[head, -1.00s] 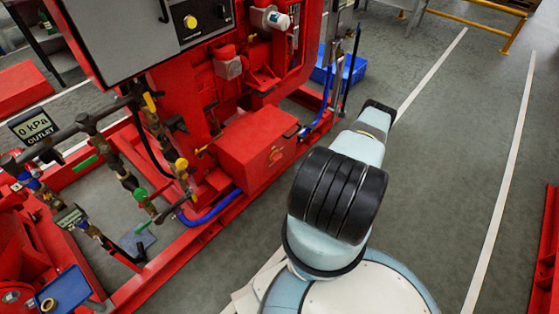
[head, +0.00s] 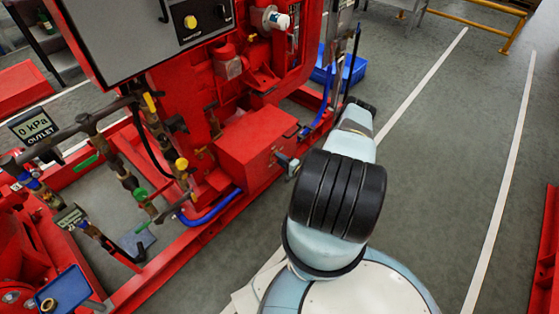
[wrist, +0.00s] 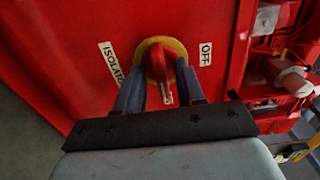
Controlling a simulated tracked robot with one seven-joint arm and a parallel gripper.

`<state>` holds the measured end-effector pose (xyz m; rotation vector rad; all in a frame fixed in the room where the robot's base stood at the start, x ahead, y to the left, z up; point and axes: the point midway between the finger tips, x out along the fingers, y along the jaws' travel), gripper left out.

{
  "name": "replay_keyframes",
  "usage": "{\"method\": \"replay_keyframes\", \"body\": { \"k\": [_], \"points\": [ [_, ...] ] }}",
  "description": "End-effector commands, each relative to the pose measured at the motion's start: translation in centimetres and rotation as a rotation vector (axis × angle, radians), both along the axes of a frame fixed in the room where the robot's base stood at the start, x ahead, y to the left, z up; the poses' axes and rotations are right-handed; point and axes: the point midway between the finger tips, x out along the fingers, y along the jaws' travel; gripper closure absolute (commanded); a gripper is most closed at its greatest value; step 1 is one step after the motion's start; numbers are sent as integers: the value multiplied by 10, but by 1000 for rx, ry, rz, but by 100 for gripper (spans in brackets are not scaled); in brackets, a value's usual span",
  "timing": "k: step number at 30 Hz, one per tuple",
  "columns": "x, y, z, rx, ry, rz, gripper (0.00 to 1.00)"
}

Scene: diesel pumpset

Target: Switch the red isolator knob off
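The red isolator knob (wrist: 157,62) sits on a round yellow plate (wrist: 174,45) on the face of the red box (wrist: 70,40). Its handle points toward the bottom of the wrist view. An "ISOLATOR" label (wrist: 110,60) is left of it and an "OFF" label (wrist: 206,54) is right. My gripper (wrist: 160,80) is open, with one finger on each side of the handle; I cannot tell whether either touches it. In the head view my gripper (head: 288,164) is at the front of the red box (head: 250,145), and the knob is hidden there.
The red engine frame and pipes (head: 130,180) stand left of the box. A blue hose (head: 212,212) runs below it. The grey floor to the right is clear.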

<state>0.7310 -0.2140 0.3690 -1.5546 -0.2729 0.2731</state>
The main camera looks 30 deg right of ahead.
Motion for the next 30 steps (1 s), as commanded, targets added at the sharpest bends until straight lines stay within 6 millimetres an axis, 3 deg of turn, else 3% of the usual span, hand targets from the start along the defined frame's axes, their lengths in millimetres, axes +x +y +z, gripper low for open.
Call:
{"method": "replay_keyframes", "body": {
  "k": [8, 21, 30],
  "points": [
    [1, 1, 0, 0, 0, 0, 62],
    [1, 1, 0, 1, 1, 0, 100],
    [1, 2, -1, -7, -1, 1, 100]
  ]
}}
